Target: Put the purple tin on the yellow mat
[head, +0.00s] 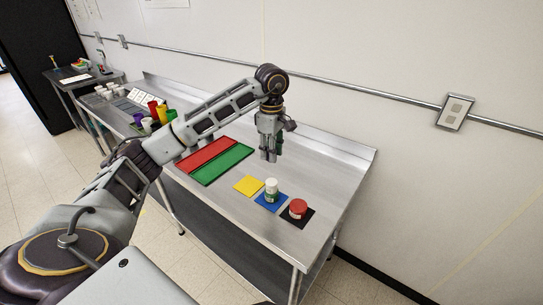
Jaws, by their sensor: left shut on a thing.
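The yellow mat (249,186) lies bare on the steel table, left of the blue mat. My left gripper (269,156) is above the table, behind and a little right of the yellow mat, pointing down. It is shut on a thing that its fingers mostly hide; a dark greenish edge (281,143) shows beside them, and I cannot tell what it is. A small purple container (138,118) stands among the cups at the table's far left. My right gripper is not in view.
A white and green tin (271,187) stands on the blue mat (267,205). A red-topped tin (298,208) stands on the black mat (307,218). Red (203,154) and green (223,164) panels lie left of the yellow mat. The table's right end is clear.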

